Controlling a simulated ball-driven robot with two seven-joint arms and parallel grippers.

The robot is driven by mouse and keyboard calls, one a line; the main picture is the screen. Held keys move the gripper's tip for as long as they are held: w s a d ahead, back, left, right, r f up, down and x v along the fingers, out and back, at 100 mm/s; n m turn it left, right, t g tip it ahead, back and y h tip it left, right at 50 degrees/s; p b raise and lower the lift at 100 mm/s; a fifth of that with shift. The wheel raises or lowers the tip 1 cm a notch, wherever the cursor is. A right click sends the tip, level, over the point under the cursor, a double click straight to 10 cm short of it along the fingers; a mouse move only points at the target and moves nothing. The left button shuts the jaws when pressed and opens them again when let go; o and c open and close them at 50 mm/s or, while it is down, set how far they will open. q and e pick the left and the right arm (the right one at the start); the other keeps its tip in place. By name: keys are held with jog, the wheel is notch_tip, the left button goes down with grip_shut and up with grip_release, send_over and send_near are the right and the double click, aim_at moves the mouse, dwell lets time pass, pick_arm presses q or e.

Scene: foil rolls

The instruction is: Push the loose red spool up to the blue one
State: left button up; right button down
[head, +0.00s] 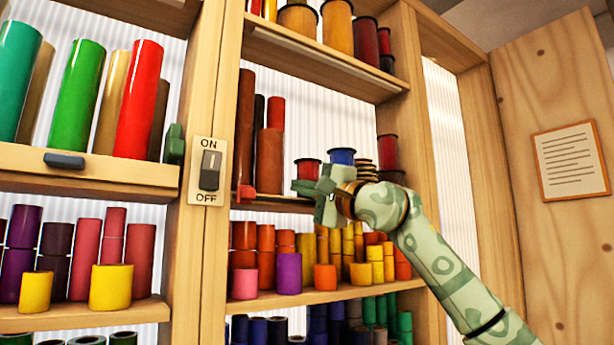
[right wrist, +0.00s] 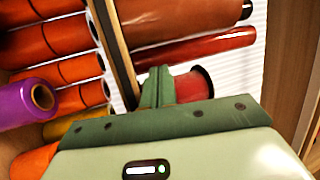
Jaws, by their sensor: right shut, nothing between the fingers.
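A red spool with dark rims (head: 308,169) stands on the middle shelf of the centre bay, its lower part hidden by my right gripper. The blue spool (head: 342,156) stands just to its right, its lower part hidden by my gripper and wrist. My right gripper (head: 297,187) is at this shelf, in front of the red spool, fingers shut and empty. In the right wrist view the shut fingers (right wrist: 157,86) overlap the red spool (right wrist: 194,85); I cannot tell whether they touch. The blue spool does not show there. My left gripper is not in view.
Tall brown rolls (head: 270,155) stand left of the red spool. Dark red spools (head: 387,152) stand at the shelf's right. A wooden post with an ON/OFF switch (head: 209,170) is at left.

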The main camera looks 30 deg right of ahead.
jog(key=shift+w+d+p, duration=0.15)
jog(key=shift+d+p, duration=0.8)
jog(key=shift+d, duration=0.4)
jog(key=shift+a, duration=0.2)
jog(key=shift+s+d+b, duration=0.2)
jog(key=shift+s+b, duration=0.55)
jog(key=shift+s, duration=0.4)
jog(key=shift+s+d+b, duration=0.15)
jog(key=shift+s+b, duration=0.55)
jog(key=shift+s, duration=0.4)
